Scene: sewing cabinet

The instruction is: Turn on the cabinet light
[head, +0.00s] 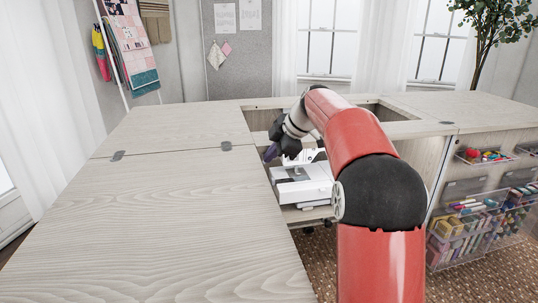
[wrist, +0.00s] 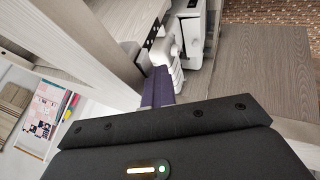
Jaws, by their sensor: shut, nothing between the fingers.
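The wooden sewing cabinet (head: 170,195) has its top opened out, with a recess in the middle. A white sewing machine (head: 308,190) sits low in that recess; its white body also shows in the wrist view (wrist: 194,45). My gripper (head: 271,153) is shut and empty, reaching down into the recess above the machine. Its purple fingers (wrist: 157,88) point at the machine and a wooden panel in the wrist view. A dark strip (wrist: 154,32) lies along that panel's edge beside the machine; I cannot tell whether it holds a switch. No lamp is clearly visible.
Clear bins of thread and supplies (head: 470,225) hang on the cabinet's right side. The left leaf and right top (head: 460,105) are bare. A rack with quilts (head: 130,40) stands at the back left. My arm hides part of the recess.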

